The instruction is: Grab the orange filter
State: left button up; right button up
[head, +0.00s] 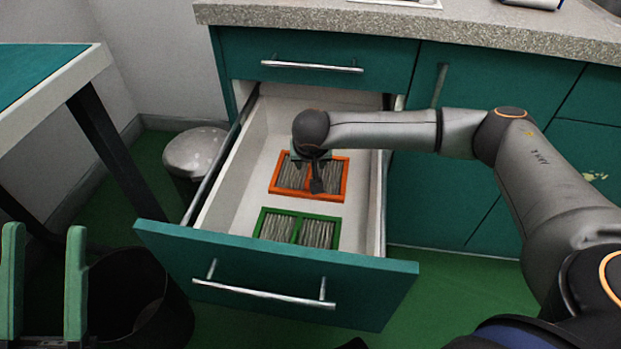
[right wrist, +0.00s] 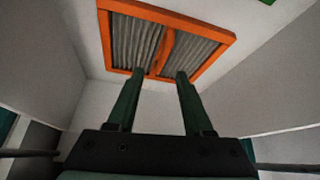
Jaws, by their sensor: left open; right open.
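The orange filter (head: 331,180) is a flat frame with grey pleats and a middle bar. It lies in the open drawer (head: 268,133), towards the back. In the right wrist view the orange filter (right wrist: 189,24) is at the top, just beyond my fingertips. My right gripper (right wrist: 156,80) is open, its two green fingers apart and pointing at the filter's middle bar; I cannot tell if they touch it. In the head view my right gripper (head: 315,178) is over the filter and partly hides it. My left gripper (head: 45,232) is open and empty at the lower left, outside the drawer.
A green filter (head: 298,229) lies in the drawer's front part. The drawer walls stand close around. A grey bin (head: 196,152) and a black bin (head: 140,300) stand left of the drawer. A table (head: 50,85) is at the left; the counter (head: 420,24) is above the drawer.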

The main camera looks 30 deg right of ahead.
jog(key=b+x, duration=0.2)
jog(key=x, duration=0.1)
jog(key=b+x, duration=0.1)
jog(key=x, duration=0.1)
jog(key=shift+w+d, duration=0.35)
jog(key=shift+w, duration=0.05)
grip_shut()
jog(key=shift+r, duration=0.1)
